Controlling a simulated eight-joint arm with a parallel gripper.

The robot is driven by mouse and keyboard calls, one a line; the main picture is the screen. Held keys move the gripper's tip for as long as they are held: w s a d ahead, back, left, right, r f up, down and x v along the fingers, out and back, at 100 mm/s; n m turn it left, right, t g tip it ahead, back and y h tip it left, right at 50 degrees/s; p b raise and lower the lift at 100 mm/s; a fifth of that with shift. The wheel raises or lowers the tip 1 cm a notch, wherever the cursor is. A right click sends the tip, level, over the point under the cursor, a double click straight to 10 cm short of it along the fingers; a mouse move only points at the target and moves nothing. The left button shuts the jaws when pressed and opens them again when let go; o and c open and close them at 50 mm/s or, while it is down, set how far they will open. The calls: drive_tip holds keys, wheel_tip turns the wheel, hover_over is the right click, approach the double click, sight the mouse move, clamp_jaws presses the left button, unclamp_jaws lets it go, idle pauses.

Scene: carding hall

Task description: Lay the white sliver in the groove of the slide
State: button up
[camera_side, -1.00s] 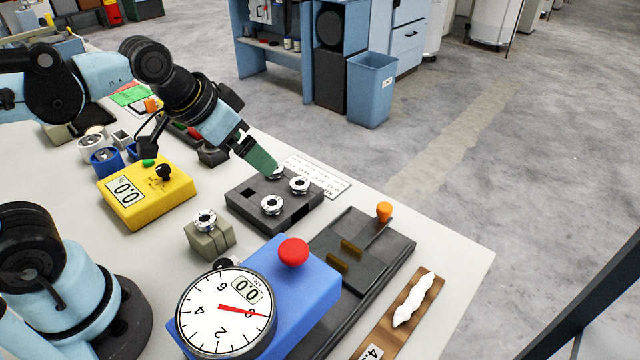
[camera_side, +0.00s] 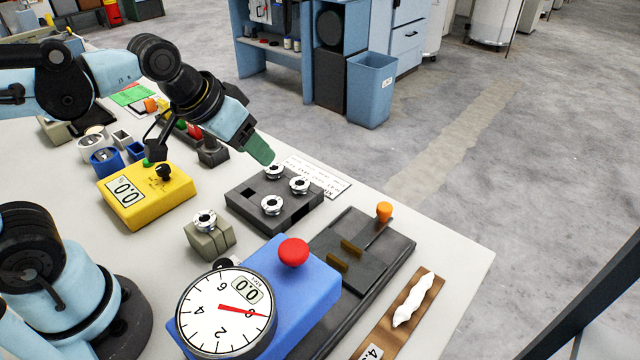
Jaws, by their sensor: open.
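The white sliver (camera_side: 414,300) lies on a brown wooden strip (camera_side: 385,337) near the table's right edge. The dark slide (camera_side: 362,240) lies to its left, with two small brass-coloured plates (camera_side: 351,248) and an orange knob (camera_side: 384,211) on it. I cannot clearly make out its groove. My gripper (camera_side: 262,152) is open and empty above the back of the dark block with silver rollers, away from the sliver. Only one green fingertip shows clearly.
A blue gauge box (camera_side: 300,300) with a red button stands left of the slide. A dark block (camera_side: 245,205) holds silver rollers. A yellow meter (camera_side: 150,195) and a grey-green block (camera_side: 209,236) stand further left. The right table corner is bare.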

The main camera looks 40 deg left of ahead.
drive_tip(key=w+d+r+g, duration=0.2)
drive_tip(key=w+d+r, duration=0.1)
drive_tip(key=w+d, duration=0.4)
drive_tip(key=g, duration=0.4)
hover_over(430, 274)
drive_tip(key=f, duration=1.3)
drive_tip(key=shift+w+d, duration=0.15)
drive_tip(key=shift+w, duration=0.1)
drive_tip(key=shift+s+f, duration=0.15)
drive_tip(key=shift+f, duration=1.2)
drive_tip(key=shift+s+f, duration=0.1)
drive_tip(key=shift+f, duration=1.2)
clamp_jaws()
drive_tip(key=shift+r, duration=0.1)
